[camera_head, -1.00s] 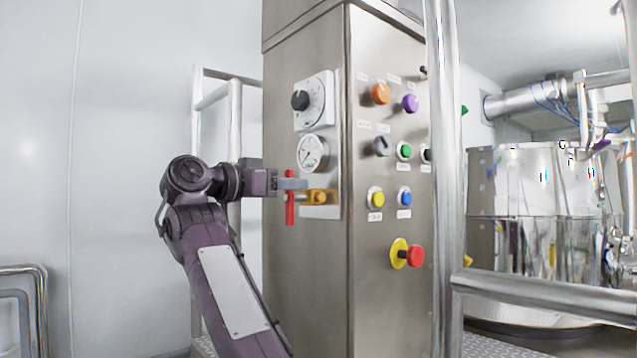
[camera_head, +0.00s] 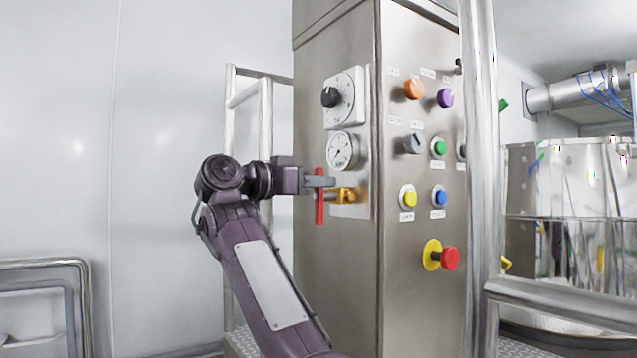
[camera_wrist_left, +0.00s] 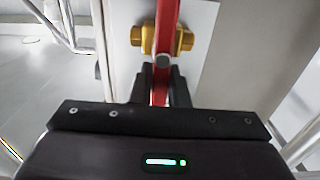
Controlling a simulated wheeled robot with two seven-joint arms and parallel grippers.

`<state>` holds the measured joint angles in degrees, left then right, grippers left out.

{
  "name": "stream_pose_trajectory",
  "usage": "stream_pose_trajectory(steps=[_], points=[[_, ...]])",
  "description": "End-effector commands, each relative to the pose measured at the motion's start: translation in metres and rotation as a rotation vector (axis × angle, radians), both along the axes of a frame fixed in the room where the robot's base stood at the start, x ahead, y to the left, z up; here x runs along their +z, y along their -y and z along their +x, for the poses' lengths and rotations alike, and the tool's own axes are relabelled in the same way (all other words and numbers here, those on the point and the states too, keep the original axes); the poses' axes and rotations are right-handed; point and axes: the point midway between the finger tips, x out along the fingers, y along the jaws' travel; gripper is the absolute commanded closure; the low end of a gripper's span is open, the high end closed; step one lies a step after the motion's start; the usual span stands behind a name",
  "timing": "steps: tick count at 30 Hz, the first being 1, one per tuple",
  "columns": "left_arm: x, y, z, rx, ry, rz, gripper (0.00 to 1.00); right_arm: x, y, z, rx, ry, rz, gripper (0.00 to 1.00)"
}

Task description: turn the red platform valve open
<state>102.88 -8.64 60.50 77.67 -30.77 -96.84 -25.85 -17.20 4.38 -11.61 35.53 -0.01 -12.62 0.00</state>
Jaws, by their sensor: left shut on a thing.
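The red valve handle (camera_head: 319,207) stands upright on a yellow brass valve body (camera_head: 346,195), mounted on a white plate low on the cabinet's left face. My left gripper (camera_head: 320,181) is shut on the upper part of the red handle. In the left wrist view the red handle (camera_wrist_left: 161,85) runs between the dark fingers, with the yellow valve body (camera_wrist_left: 136,36) just beyond it. The fingers hide part of the handle. My right gripper is in neither view.
A pressure gauge (camera_head: 342,151) and a black knob on a white dial plate (camera_head: 345,97) sit above the valve. The cabinet's right face carries several buttons and a red emergency button (camera_head: 450,258). A steel post (camera_head: 484,150) stands in front. Railings (camera_head: 266,130) stand behind my arm.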

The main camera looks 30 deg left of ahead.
Motion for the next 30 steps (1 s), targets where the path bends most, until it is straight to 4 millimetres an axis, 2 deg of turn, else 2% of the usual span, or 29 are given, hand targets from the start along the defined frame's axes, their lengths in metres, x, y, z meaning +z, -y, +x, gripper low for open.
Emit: stream_pose_trajectory(steps=[5, 11, 21, 30], points=[[-0.001, 0.0, 0.0, 0.0, -0.006, -0.015, 1.0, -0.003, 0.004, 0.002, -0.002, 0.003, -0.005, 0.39], [-0.004, -0.002, 0.001, 0.0, -0.037, -0.087, 1.0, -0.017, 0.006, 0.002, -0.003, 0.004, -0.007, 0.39], [-0.007, -0.01, 0.004, -0.001, -0.143, -0.347, 1.0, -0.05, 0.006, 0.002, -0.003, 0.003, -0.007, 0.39], [-0.008, -0.016, 0.006, -0.001, -0.251, -0.611, 1.0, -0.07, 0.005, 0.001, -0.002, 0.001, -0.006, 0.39]])
